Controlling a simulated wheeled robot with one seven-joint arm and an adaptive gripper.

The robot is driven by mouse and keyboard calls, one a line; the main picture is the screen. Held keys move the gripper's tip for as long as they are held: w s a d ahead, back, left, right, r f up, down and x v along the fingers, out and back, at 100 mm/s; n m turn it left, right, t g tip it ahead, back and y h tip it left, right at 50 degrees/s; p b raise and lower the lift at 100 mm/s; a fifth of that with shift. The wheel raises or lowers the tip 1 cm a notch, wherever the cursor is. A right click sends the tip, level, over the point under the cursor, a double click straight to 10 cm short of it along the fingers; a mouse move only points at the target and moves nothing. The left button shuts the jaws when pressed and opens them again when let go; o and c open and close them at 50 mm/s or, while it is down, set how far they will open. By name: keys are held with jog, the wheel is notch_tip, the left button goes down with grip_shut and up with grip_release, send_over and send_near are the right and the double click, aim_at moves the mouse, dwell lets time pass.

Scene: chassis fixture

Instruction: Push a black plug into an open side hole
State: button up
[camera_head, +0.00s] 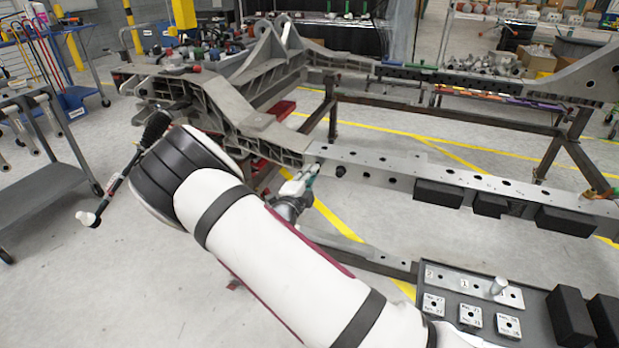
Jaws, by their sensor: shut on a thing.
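The grey side rail (405,184) runs rightward from the chassis casting, with several dark round holes along its face. One black round plug or knob (340,171) stands out from the rail near its left end. My gripper (311,171) is close in front of the rail's left end, just left of that black piece. Its fingers are closed together on something small, which I take to be a black plug. The held piece is mostly hidden by the fingers, and I cannot tell whether it touches the rail or a hole.
Several black blocks (438,194) hang on the rail's front to the right. A grey cart (45,190) stands left.

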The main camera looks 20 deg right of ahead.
jog(key=shift+x, duration=1.1)
dwell(0.8)
jog(key=o, duration=0.8)
jog(key=shift+o, duration=0.2)
jog(key=p+v, duration=0.4)
jog(key=v, duration=0.5)
jog(key=shift+p, duration=0.3)
